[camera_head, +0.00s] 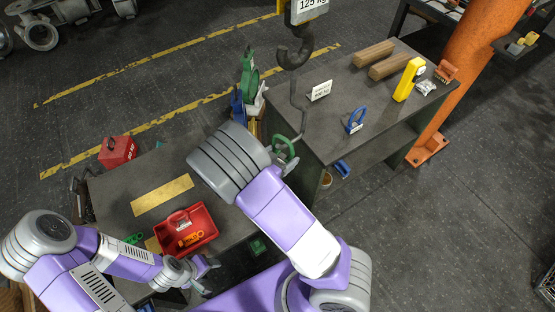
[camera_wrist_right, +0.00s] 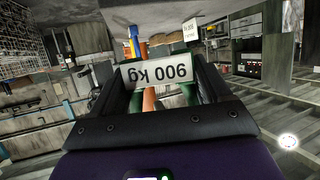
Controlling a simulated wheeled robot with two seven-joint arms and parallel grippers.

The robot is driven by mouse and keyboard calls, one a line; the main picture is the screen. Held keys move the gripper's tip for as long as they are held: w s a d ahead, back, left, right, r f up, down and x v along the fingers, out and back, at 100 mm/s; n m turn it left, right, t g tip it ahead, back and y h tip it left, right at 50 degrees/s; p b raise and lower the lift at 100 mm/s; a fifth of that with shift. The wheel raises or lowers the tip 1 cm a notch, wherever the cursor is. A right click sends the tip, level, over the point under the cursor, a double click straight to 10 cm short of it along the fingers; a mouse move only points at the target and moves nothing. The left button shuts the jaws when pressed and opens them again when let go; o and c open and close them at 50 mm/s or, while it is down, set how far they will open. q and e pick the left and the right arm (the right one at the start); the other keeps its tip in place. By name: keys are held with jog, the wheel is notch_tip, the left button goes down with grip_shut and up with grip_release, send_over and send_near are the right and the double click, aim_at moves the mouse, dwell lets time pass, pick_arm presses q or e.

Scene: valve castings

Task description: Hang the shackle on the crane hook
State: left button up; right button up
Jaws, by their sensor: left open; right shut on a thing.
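The crane hook (camera_head: 294,56) hangs at the top middle below a block marked 125 kg. My right gripper (camera_wrist_right: 163,95) is shut on the green shackle, whose upside-down 900 kg tag (camera_wrist_right: 160,69) shows between the fingers in the wrist view. In the head view my arm hides most of this gripper. My left gripper (camera_head: 211,277) is open and empty, beside the red tray (camera_head: 211,222).
A blue shackle (camera_head: 355,121), a white sign (camera_head: 320,91), wooden blocks (camera_head: 389,68) and a yellow device (camera_head: 408,79) stand on the dark bench (camera_head: 340,80). The red tray holds an orange part (camera_head: 190,239). A red box (camera_head: 117,151) stands left. An orange column (camera_head: 468,60) rises right.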

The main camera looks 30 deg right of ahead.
jog(key=shift+w+d+f+b, duration=0.15)
jog(key=shift+d+b, duration=0.25)
jog(key=shift+d, duration=0.4)
jog(key=shift+d+f+b, duration=0.35)
jog(key=shift+d+f, duration=0.05)
jog(key=shift+f, duration=0.25)
jog(key=shift+d+f, duration=0.15)
jog(key=shift+f, duration=0.3)
jog(key=o, duration=1.4)
